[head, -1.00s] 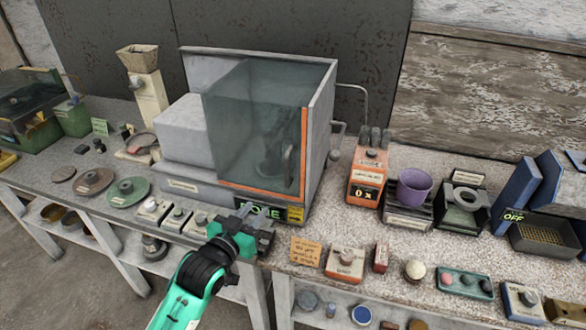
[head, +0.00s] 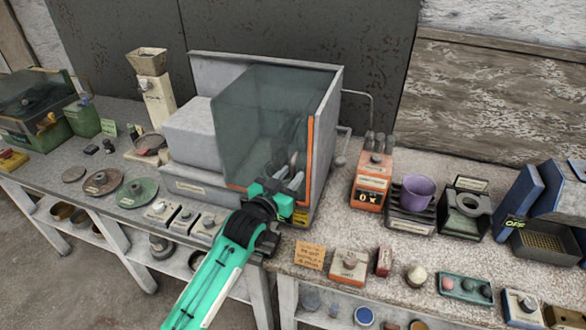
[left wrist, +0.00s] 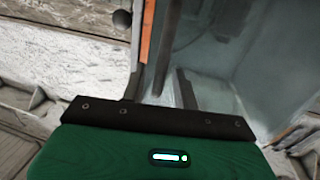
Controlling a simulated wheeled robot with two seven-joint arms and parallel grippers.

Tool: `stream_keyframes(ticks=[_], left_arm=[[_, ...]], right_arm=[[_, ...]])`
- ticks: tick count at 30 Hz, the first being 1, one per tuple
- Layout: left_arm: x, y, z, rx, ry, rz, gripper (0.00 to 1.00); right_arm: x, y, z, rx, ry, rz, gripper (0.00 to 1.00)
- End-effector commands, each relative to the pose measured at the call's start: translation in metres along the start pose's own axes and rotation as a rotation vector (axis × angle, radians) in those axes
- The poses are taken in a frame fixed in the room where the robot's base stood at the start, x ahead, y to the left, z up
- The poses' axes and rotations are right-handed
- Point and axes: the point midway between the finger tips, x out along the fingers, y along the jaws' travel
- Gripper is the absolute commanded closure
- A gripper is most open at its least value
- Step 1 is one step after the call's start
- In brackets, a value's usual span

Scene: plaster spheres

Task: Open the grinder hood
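The grinder hood (head: 250,125) is a smoky clear cover with an orange edge on the front of a grey machine, and it looks closed. A dark upright bar, apparently the hood's handle (left wrist: 170,40), shows in the left wrist view and runs down between my fingers. My left gripper (head: 287,178) is in front of the hood's lower right part, near the orange edge. In the left wrist view its two fingers (left wrist: 160,88) stand apart, one each side of the bar; I see no clear contact. The arm hides the machine's front display. My right gripper is not in view.
Small switch boxes (head: 183,218) line the front edge at left. Grinding discs (head: 137,192) lie further left.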

Motion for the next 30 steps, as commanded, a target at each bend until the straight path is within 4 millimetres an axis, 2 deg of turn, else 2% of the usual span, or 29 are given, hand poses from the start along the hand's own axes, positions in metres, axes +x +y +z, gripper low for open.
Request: stream_keyframes(ticks=[6,16,17,21,30], left_arm=[[0.017,0.000,0.000,0.000,-0.001,0.000,0.70],[0.020,0.000,0.001,0.001,0.000,0.000,0.70],[0.020,0.000,0.001,0.001,0.000,0.000,0.74],[0.020,0.000,0.001,0.001,-0.001,0.000,1.00],[0.019,-0.004,0.001,0.002,-0.001,-0.001,1.00]], right_arm=[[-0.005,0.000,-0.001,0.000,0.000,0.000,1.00],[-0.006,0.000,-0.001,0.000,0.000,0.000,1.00],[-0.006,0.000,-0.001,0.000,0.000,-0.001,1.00],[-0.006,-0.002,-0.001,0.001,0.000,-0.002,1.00],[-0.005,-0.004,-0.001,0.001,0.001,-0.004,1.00]])
